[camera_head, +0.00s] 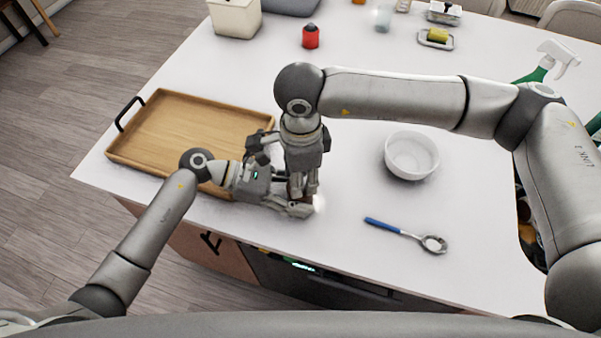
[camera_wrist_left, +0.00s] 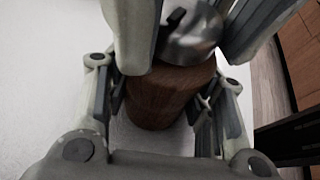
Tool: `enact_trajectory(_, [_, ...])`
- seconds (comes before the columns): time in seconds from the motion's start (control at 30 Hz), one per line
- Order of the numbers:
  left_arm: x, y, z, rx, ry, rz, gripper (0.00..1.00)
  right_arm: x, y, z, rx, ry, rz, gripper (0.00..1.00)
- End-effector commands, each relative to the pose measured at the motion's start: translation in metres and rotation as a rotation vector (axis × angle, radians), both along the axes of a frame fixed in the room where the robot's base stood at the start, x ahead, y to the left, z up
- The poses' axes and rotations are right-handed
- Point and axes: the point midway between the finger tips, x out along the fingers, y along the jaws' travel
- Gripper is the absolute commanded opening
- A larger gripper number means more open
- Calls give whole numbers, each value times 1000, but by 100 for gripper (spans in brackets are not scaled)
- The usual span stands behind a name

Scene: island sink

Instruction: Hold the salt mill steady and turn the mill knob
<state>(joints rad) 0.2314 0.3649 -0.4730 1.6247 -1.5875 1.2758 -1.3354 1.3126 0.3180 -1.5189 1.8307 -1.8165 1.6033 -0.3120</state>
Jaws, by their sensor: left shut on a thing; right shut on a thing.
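The salt mill stands on the white counter near its front edge, mostly hidden by both grippers in the head view. In the left wrist view its brown wooden body (camera_wrist_left: 160,97) sits between my left gripper's fingers, with a shiny metal knob (camera_wrist_left: 190,38) on top. My left gripper (camera_head: 297,206) comes in low from the left and is shut on the body. My right gripper (camera_head: 303,190) points down from above. Its fingers (camera_wrist_left: 195,20) are shut on the knob.
A wooden tray (camera_head: 190,117) with black handles lies left of the grippers. A white bowl (camera_head: 411,155) and a blue-handled spoon (camera_head: 405,234) lie to the right. A red container (camera_head: 310,37) stands farther back. The counter's front edge is close to the mill.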

Motion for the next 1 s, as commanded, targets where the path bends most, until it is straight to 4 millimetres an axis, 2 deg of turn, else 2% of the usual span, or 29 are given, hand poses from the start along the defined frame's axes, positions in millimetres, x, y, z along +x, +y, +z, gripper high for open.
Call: enact_trajectory(1.0, [-1, 0, 0, 1, 2, -1, 21, 0, 0, 0, 2, -3, -963, 12])
